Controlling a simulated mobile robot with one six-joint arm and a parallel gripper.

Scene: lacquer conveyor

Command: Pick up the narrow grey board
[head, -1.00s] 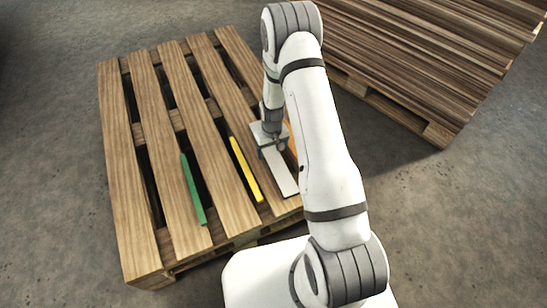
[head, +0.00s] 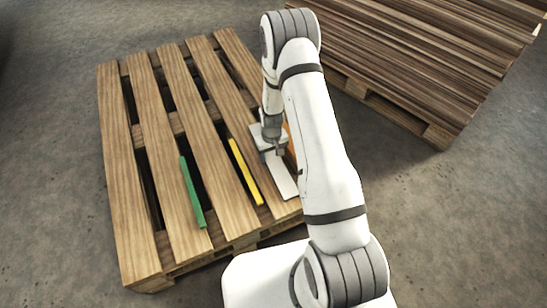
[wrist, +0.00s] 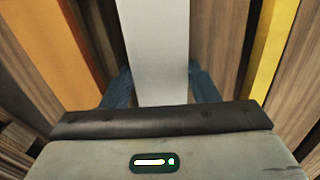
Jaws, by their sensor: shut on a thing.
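The narrow grey board (head: 285,181) is pale, almost white, and lies lengthwise at the right part of the wooden pallet in the head view. My gripper (head: 278,155) is over its far part. In the wrist view the board (wrist: 155,45) runs up the middle, with the blue fingers of my gripper (wrist: 161,88) shut on its two long sides. I cannot tell whether the board is clear of the pallet. Its far end is hidden behind my gripper and arm in the head view.
The slatted pallet (head: 122,205) also carries a green strip (head: 193,192) and a yellow strip (head: 245,171), left of the board. An orange board (wrist: 52,42) lies on its other side. A large plank stack (head: 430,50) stands at the back right. Bare concrete surrounds the pallet.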

